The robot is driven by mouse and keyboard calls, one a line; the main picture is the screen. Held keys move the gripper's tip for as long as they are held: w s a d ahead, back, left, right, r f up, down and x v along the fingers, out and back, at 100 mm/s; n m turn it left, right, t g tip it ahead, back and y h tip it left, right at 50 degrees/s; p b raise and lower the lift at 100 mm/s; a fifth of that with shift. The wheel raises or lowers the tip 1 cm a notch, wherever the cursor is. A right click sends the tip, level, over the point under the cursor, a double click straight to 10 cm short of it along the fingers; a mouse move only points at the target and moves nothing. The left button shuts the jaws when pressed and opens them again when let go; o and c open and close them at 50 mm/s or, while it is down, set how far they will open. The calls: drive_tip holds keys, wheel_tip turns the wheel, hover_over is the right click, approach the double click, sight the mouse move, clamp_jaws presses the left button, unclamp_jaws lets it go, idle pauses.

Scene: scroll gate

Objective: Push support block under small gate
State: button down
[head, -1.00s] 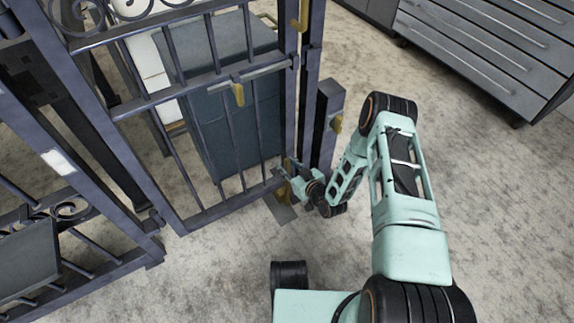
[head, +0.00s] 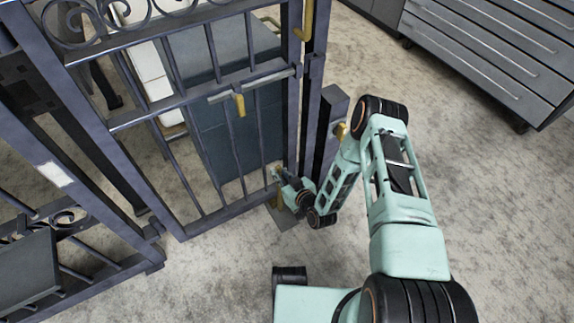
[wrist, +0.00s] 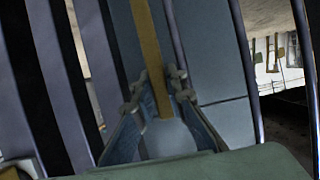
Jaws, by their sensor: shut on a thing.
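The small gate (head: 180,94) is a dark barred metal panel with scrollwork and a gold latch piece (head: 239,104). My gripper (head: 280,176) is low at the gate's right bottom corner, beside its end post. In the wrist view my gripper (wrist: 155,90) is shut on an upright gold bar (wrist: 146,40), seemingly the support block's handle. A flat grey plate (head: 284,217) with gold above it lies on the floor below my gripper, seemingly part of the support block. My gripper and the gate hide much of the block, so I cannot tell how far under the gate it is.
A blue-grey cabinet (head: 200,105) stands close behind the gate bars. A short dark post (head: 332,115) with a gold fitting is just right of the gate. Another gate section (head: 75,180) is on the left. A drawer unit (head: 490,50) stands far right, with open floor before it.

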drive_tip(key=shift+w+a+r, duration=0.1)
drive_tip(key=shift+a, duration=0.35)
drive_tip(key=c, duration=1.9)
unclamp_jaws()
drive_tip(key=shift+a, duration=0.1)
drive_tip(key=shift+c, duration=0.2)
wheel_tip(320, 180, up, 10)
drive_tip(key=shift+f, duration=0.1)
